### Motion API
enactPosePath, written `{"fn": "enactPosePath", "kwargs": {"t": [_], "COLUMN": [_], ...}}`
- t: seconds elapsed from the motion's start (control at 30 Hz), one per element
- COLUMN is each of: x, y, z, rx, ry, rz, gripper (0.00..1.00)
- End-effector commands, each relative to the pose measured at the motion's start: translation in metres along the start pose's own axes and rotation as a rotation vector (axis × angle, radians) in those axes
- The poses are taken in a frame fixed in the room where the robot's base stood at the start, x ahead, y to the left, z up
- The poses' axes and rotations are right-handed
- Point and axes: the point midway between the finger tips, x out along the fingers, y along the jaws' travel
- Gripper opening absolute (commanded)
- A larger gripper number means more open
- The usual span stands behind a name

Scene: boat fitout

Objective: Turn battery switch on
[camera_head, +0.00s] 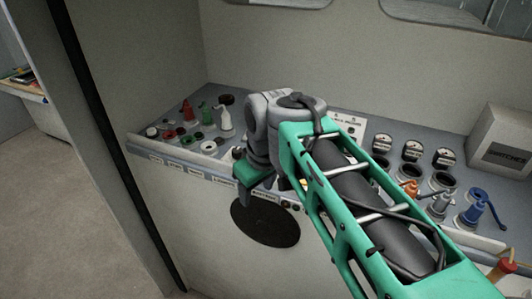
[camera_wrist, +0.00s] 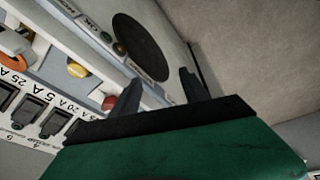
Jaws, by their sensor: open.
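I cannot pick out the battery switch for certain, as no label for it reads clearly. The disc also shows at the top of the wrist view (camera_wrist: 142,47). A red knob (camera_wrist: 108,102) and a yellow knob (camera_wrist: 77,68) sit on the panel in the wrist view. My gripper (camera_wrist: 160,92) is open and empty, its dark fingers apart, with the red knob just left of the left finger.
Black breaker switches (camera_wrist: 28,108) with amp labels line the panel. Several coloured bottles and caps (camera_head: 205,120) stand on the counter's left. Round gauges (camera_head: 412,150), blue (camera_head: 476,205) and orange (camera_head: 410,188) fittings and a grey box (camera_head: 503,142) are at right. Floor at left is clear.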

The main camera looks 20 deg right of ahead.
Motion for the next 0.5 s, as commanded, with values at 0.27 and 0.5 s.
{"fn": "enactPosePath", "kwargs": {"t": [0.27,0.5], "x": [-0.033,-0.036], "y": [0.086,0.124], "z": [-0.069,-0.078], "rx": [-0.596,-0.823], "ry": [-0.17,-0.225], "rz": [-0.121,-0.178], "gripper": [0.53,0.53]}}
